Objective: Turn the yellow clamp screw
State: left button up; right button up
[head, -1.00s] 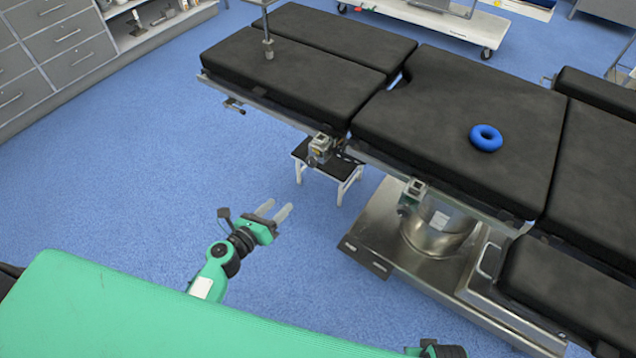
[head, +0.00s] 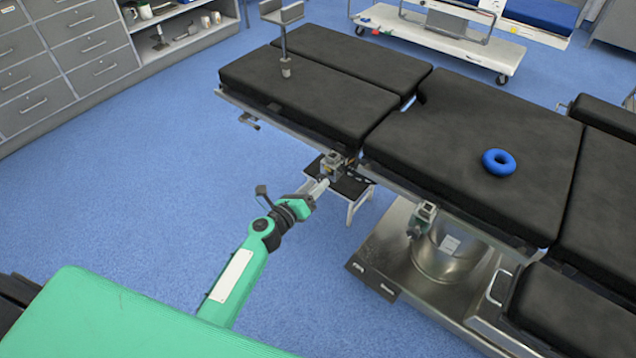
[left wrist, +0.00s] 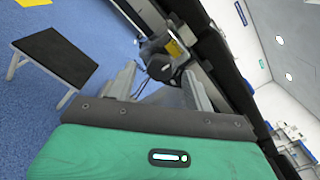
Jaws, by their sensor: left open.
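A grey clamp (head: 332,163) sits on the side rail of the operating table (head: 480,130), near the gap between two cushions. In the left wrist view a yellow part (left wrist: 175,48) shows on the clamp, beyond a dark rounded knob (left wrist: 162,69). My left gripper (head: 321,186) is just in front of the clamp, its fingers pointing at it. In the left wrist view the left gripper (left wrist: 160,84) is open, with the knob between and just beyond the fingertips. I cannot tell whether they touch. My right gripper is not in view.
A black-topped step stool (head: 350,186) stands below the clamp. A second clamp (head: 424,212) hangs on the rail to the right. A blue ring (head: 499,162) lies on the cushion. Blue floor is open at left.

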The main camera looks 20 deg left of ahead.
pick_arm(q)
jog(key=shift+x, duration=0.8)
jog(key=shift+w+d, duration=0.15)
jog(key=shift+w, duration=0.05)
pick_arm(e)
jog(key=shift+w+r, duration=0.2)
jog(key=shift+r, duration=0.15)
pick_arm(q)
jog(key=c, duration=0.9)
jog(key=shift+c, duration=0.3)
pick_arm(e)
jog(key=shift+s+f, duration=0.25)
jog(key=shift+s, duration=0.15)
